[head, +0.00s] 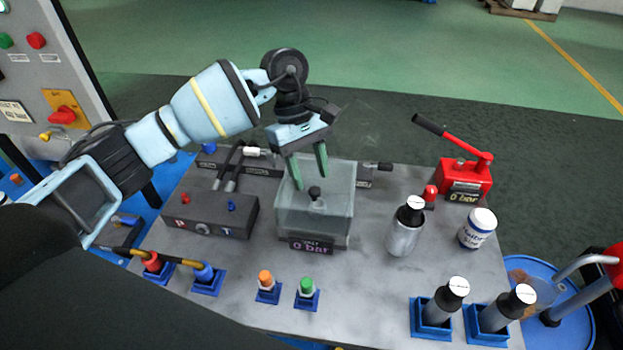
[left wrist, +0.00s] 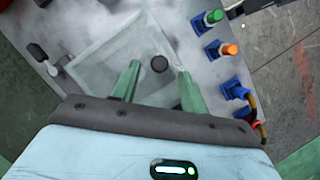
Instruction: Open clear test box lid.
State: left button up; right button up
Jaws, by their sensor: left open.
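The clear test box (head: 342,222) stands on the grey bench top with a dark "0 bar" display (head: 311,246) on its front. A dark round fitting (head: 315,193) shows inside it. A faint clear panel (head: 362,125), seemingly the lid, stands raised behind the box; its edges are hard to make out. My left gripper (head: 309,179) is open and empty, its green fingers pointing down over the box's upper part. In the left wrist view, the open fingers (left wrist: 159,73) lie over the box (left wrist: 100,62), either side of the dark fitting (left wrist: 160,63). Contact cannot be told.
A dark block with P and T ports (head: 205,214) stands left of the box. A grey bottle (head: 404,232), white jar (head: 477,229) and red hand pump (head: 463,178) stand right. Orange (head: 267,284) and green (head: 306,290) caps sit in front. Bare bench lies between.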

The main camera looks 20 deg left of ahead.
aim_at(318, 189)
pick_arm(q)
jog(key=shift+x, duration=1.3)
jog(key=shift+c, duration=0.4)
grip_shut()
